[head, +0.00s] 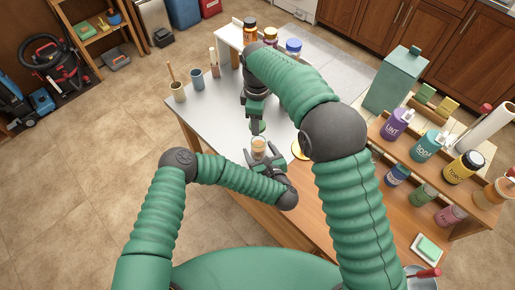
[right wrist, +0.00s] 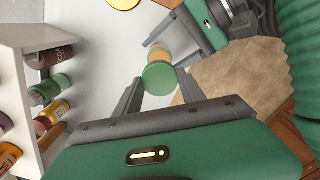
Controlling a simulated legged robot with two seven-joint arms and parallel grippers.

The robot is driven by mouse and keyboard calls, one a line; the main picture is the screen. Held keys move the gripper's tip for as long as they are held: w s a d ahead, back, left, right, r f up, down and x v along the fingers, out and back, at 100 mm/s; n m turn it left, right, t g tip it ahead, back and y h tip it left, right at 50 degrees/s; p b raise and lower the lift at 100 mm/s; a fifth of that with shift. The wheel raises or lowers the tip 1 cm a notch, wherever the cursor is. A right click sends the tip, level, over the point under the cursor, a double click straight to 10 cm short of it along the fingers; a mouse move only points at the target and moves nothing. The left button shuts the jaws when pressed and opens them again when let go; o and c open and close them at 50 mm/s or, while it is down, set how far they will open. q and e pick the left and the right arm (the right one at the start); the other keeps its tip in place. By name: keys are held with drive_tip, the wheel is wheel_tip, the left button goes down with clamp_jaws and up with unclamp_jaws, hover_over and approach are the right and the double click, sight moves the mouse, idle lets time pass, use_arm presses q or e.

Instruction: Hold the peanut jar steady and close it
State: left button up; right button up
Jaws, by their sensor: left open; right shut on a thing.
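The peanut jar (head: 258,148), small and tan-orange, stands upright on the white tabletop near its front edge. It also shows in the right wrist view (right wrist: 159,54), partly hidden behind a green lid. My left gripper (head: 263,158) is open, with its fingers close about the jar; I cannot tell whether they touch it. My right gripper (right wrist: 159,80) is shut on the round green lid (right wrist: 160,77). In the head view the lid (head: 259,127) appears above the jar, with a small gap between them.
A yellow disc (head: 299,149) lies on the table to the right. A white shelf (right wrist: 28,40) with several bottles stands at the table's far side. Cups (head: 178,92) stand at the left edge. A wooden rack at right holds several bottles (head: 397,124). The table's left middle is clear.

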use_arm(q)
drive_tip(key=x, duration=0.5)
drive_tip(key=shift+d, duration=0.2)
drive_tip(key=shift+a, duration=0.1)
drive_tip(key=shift+c, duration=0.3)
clamp_jaws()
